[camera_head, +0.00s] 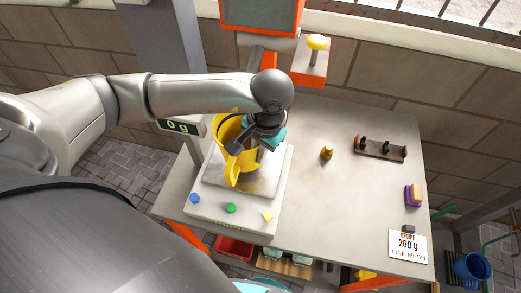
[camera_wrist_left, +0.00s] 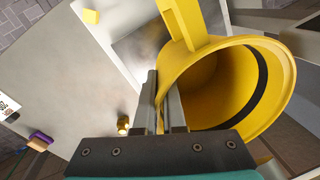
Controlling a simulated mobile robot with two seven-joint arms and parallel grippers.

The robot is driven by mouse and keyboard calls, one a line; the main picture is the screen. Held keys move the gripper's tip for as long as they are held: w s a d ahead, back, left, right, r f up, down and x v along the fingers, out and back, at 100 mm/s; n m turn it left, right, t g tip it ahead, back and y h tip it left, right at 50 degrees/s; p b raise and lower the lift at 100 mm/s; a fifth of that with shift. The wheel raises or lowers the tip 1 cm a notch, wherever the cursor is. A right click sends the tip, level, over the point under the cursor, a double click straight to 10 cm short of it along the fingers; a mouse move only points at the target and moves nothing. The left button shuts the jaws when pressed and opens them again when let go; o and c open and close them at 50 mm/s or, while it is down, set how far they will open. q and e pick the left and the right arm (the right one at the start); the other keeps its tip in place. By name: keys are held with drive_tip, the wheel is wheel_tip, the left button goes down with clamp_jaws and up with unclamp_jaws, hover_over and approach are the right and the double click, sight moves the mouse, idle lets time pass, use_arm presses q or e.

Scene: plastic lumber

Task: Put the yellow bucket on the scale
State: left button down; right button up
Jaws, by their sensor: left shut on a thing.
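The yellow bucket (camera_head: 232,172) is tilted over the metal plate of the scale (camera_head: 262,180). I cannot tell whether the bucket touches the plate. My left gripper (camera_head: 250,148) is shut on the bucket's wall near its rim. In the left wrist view the two fingers (camera_wrist_left: 160,105) pinch the rim of the bucket (camera_wrist_left: 278,95), and its open mouth looks empty. The scale's display (camera_head: 180,126) reads 0 g. Part of the bucket is hidden by my left wrist in the head view. My right gripper is not in view.
The scale's base has blue, green (camera_head: 231,208) and yellow buttons. To its right on the table (camera_head: 330,210) are a small brass weight (camera_head: 326,153), a dark rack (camera_head: 380,149), a purple-yellow block (camera_head: 413,195) and a "200 g FINE MESH" card (camera_head: 407,246). An orange machine (camera_head: 262,15) stands behind.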

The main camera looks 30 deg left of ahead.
use_arm(q)
drive_tip(key=shift+w+a, duration=0.2)
drive_tip(key=shift+w, duration=0.9)
drive_tip(key=shift+f+p, duration=0.3)
drive_tip(key=shift+f, duration=1.5)
drive_tip(key=shift+f, duration=0.15)
drive_tip(key=c, duration=1)
unclamp_jaws()
drive_tip(key=r, duration=0.4)
drive_tip(key=d+r, duration=0.1)
drive_tip(key=r, duration=0.7)
drive_tip(key=shift+s+d+r+b, duration=0.15)
drive_tip(key=shift+s+d+b, duration=0.1)
drive_tip(key=shift+b, duration=0.1)
